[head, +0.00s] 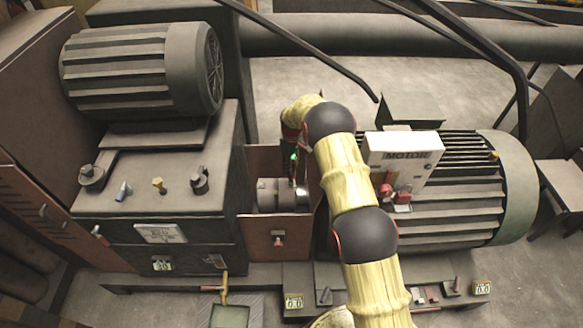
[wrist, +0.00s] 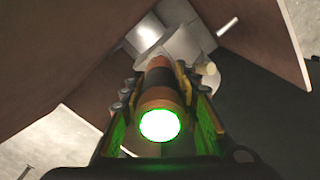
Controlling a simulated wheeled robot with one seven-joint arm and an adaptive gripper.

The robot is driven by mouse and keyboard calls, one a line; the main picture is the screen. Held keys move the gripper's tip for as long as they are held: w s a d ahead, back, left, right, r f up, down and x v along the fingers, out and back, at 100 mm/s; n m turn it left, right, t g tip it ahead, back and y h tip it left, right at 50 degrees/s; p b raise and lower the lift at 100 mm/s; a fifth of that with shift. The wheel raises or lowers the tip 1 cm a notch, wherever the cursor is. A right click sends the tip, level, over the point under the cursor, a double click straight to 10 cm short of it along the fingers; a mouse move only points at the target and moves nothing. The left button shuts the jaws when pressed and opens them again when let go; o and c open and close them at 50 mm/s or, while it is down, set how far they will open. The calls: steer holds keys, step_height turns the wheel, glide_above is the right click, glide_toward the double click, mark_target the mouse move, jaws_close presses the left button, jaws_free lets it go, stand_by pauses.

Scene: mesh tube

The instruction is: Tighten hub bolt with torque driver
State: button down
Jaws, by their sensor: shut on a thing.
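My gripper (wrist: 157,82) is shut on the torque driver (wrist: 160,98), a brown-orange barrel with a bright green glowing end facing the wrist camera. The driver's far end points at the grey metal hub (wrist: 195,47) in the wrist view. I cannot tell whether its tip touches a bolt; the tip and the hub bolt are hidden behind the driver. In the head view the hub (head: 283,196) sits between two brown guard plates. My gripper (head: 296,160) is just above it, mostly hidden by my arm, with a small green glow showing.
A large ribbed motor (head: 450,205) with a white MOTOR box (head: 403,150) stands right of my arm. A grey gearbox housing (head: 190,165) with small parts on top stands left. Brown guard plates (wrist: 50,50) close in around the hub.

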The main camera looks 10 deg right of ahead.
steer(key=shift+r, duration=0.1)
stand_by(0.3)
steer(key=shift+r+p, duration=1.1)
steer(key=shift+r, duration=1.8)
